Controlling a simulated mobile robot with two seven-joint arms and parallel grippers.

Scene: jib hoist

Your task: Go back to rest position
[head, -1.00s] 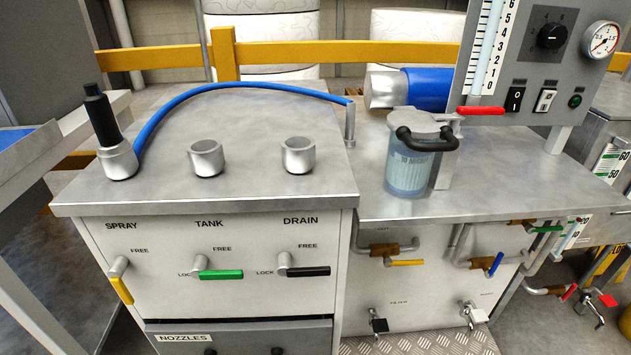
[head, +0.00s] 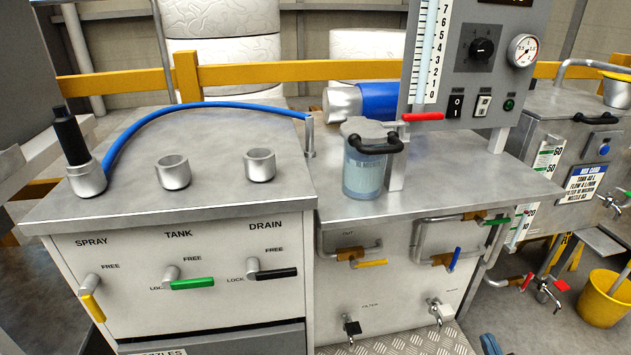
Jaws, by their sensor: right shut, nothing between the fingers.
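Only the tip of my right gripper (head: 490,344) shows, small and blue-grey, at the bottom edge right of centre. It is shut and empty, in front of and below the right-hand bench, apart from its valves. My left gripper is out of view. The left cabinet (head: 190,247) has SPRAY, TANK and DRAIN levers: a yellow one (head: 93,307) hanging down, a green one (head: 192,283) and a black one (head: 275,273) pointing right. The blue hose (head: 200,108) arches from the black-topped nozzle (head: 76,145) to a post.
A clear filter canister (head: 363,175) with a black handle stands on the right bench (head: 450,192). The gauge panel (head: 485,65) rises behind it. Pipes and valve levers project from the bench front. A yellow bucket (head: 602,300) stands on the floor at right.

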